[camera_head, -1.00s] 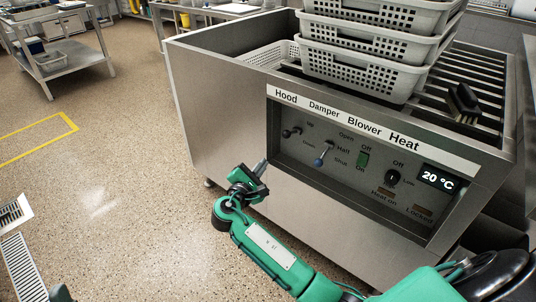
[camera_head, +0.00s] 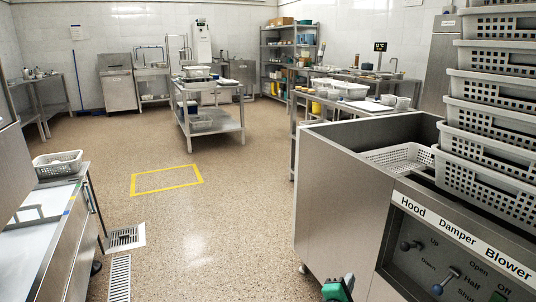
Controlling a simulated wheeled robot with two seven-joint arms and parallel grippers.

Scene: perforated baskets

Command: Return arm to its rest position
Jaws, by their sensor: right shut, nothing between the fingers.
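My right gripper (camera_head: 341,287) shows only in part at the bottom edge of the head view, as a small green and black piece. It is low in front of the steel machine (camera_head: 335,200), to the left of its control panel (camera_head: 425,262). It is shut and empty, and the rest of the arm is below the picture. My left gripper is out of view. The panel carries the labels Hood, Damper and Blower, with levers below them.
A tall stack of white perforated baskets (camera_head: 490,130) stands on the machine at the right. Another basket (camera_head: 400,159) sits inside it. A steel counter (camera_head: 40,235) with a basket (camera_head: 58,164) is at the left. Open floor with a yellow outlined rectangle (camera_head: 166,190) lies between.

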